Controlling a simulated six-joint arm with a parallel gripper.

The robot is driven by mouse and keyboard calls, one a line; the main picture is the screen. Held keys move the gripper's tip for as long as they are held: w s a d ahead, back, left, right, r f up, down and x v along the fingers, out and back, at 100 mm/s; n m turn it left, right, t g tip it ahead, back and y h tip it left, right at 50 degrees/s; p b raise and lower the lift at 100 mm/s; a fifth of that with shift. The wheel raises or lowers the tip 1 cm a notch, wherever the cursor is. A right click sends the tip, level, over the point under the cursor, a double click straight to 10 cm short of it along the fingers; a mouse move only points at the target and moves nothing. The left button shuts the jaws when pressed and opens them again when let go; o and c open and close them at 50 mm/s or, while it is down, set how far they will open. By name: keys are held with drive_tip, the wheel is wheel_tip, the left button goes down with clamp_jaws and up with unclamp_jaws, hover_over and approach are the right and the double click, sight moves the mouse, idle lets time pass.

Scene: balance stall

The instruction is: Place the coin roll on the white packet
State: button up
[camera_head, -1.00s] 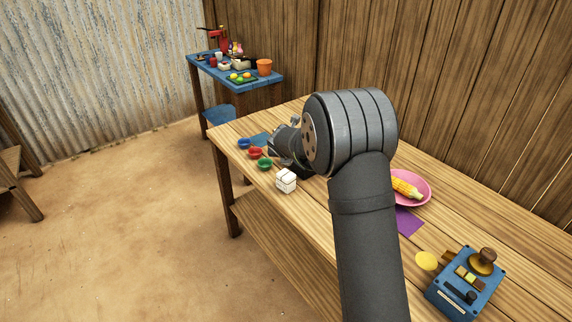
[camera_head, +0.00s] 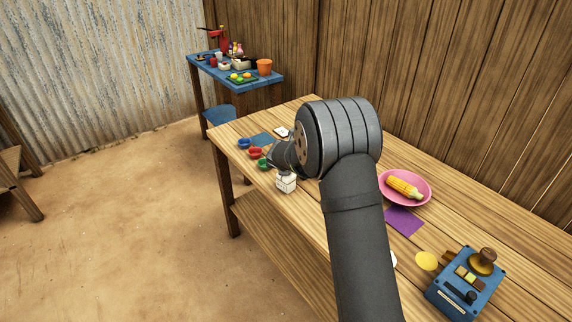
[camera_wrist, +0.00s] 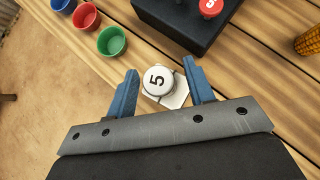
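Red, blue and green cups (camera_wrist: 111,41) stand to the left. A dark box (camera_wrist: 185,22) with a red-topped piece lies just beyond. A pink plate (camera_head: 426,195) with corn, a purple cloth (camera_head: 404,221) and a blue device (camera_head: 466,288) are to the right.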

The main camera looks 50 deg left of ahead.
drive_tip(key=shift+r, duration=0.1)
drive_tip(key=shift+d+r, duration=0.1)
drive_tip(key=shift+r, duration=0.1)
drive_tip(key=v, duration=1.1)
drive_tip(key=shift+s+d+r, duration=0.2)
drive_tip(key=shift+s+d, duration=0.05)
drive_tip(key=x, duration=1.1)
drive_tip(key=shift+w+a+f, duration=0.15)
drive_tip(key=shift+a+f, duration=0.05)
drive_tip(key=shift+w+a+f, duration=0.1)
drive_tip(key=shift+a+f, duration=0.05)
drive_tip(key=shift+f, duration=0.2)
drive_tip(key=shift+r, duration=0.2)
